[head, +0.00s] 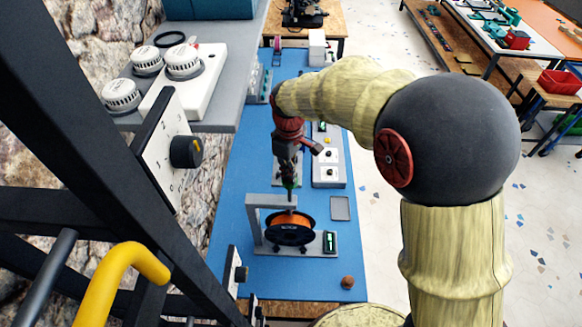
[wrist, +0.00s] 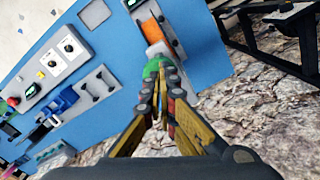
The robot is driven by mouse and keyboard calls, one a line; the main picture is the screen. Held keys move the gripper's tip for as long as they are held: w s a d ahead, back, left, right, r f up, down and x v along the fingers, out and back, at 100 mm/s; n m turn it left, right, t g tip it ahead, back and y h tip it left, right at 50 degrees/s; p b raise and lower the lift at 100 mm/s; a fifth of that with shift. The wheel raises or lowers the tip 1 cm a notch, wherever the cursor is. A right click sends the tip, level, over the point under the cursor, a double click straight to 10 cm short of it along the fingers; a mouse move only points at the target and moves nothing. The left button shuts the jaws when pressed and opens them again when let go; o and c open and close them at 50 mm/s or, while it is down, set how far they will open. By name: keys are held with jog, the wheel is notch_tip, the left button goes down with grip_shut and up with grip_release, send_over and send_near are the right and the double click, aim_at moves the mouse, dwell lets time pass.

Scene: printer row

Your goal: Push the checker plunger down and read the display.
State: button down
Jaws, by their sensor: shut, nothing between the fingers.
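The checker is a grey stand (head: 255,222) on the blue bench, with an orange spool (head: 290,229) with black flanges in it. The spool also shows in the wrist view (wrist: 151,28). A small dark display (head: 329,242) with a greenish face sits right of the spool; its reading is too small to make out. A thin upright plunger (head: 290,197) stands at the stand's top arm. My gripper (head: 289,180) is shut and points down right above the plunger. It also shows in the wrist view (wrist: 161,85), over a green part; I cannot tell whether they touch.
A grey square pad (head: 340,208) lies right of the stand, and a brown knob-like piece (head: 347,282) lies in front. White boxes with knobs (head: 328,168) stand behind. The front of the bench is mostly clear.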

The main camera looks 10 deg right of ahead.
jog(key=shift+f+b, duration=1.15)
jog(key=shift+f, duration=1)
jog(key=shift+r, duration=0.1)
jog(key=shift+r+p, duration=2.6)
jog(key=shift+r, duration=1.35)
